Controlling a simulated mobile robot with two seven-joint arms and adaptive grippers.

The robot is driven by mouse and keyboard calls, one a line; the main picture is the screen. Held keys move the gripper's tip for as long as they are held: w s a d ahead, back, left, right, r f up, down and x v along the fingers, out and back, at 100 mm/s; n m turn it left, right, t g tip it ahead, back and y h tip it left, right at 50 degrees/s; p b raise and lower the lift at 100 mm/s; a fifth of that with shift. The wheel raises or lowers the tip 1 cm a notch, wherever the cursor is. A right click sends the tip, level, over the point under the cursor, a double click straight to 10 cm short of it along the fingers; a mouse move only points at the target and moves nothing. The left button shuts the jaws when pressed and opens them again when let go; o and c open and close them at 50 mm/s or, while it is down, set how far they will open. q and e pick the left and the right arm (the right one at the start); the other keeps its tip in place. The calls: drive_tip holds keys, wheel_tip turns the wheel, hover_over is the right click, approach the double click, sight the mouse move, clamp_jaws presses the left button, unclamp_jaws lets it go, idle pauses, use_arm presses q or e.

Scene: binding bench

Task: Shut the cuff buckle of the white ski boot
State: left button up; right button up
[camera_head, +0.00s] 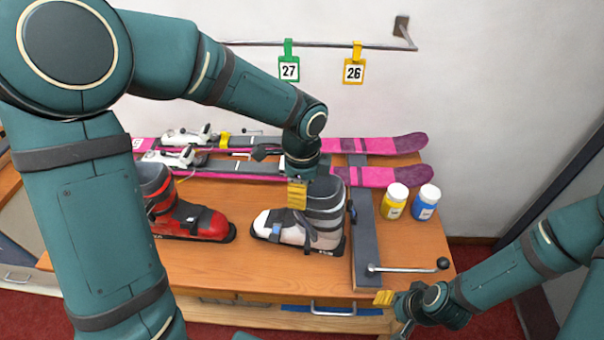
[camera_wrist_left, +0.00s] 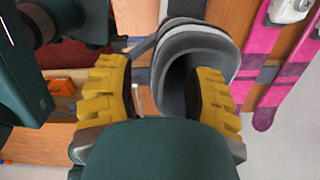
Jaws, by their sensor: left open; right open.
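The white ski boot (camera_head: 292,225), with a grey cuff, stands upright on the bench, toe to the left. A dark buckle strap (camera_head: 308,230) shows on its near side; whether the cuff buckle is open I cannot tell. My left gripper (camera_head: 297,204) is at the boot's cuff, pointing down and hiding part of it. In the left wrist view its yellow fingers (camera_wrist_left: 160,70) are apart, the right one overlapping the cuff's dark opening (camera_wrist_left: 188,75). A thin light piece (camera_wrist_left: 137,98) shows between them. My right gripper (camera_head: 388,298) is open and empty by the bench's front right edge.
A red and black boot (camera_head: 190,222) stands to the left. Pink skis (camera_head: 385,177) lie behind. A yellow jar (camera_head: 395,203) and a blue jar (camera_head: 425,204) stand right, beyond a grey bar with a lever (camera_head: 410,267). Tags 27 (camera_head: 289,70) and 26 (camera_head: 353,71) hang from a rail.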

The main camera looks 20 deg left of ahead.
use_arm(q)
drive_tip(key=shift+f, duration=1.45)
drive_tip(key=shift+w, duration=0.1)
clamp_jaws()
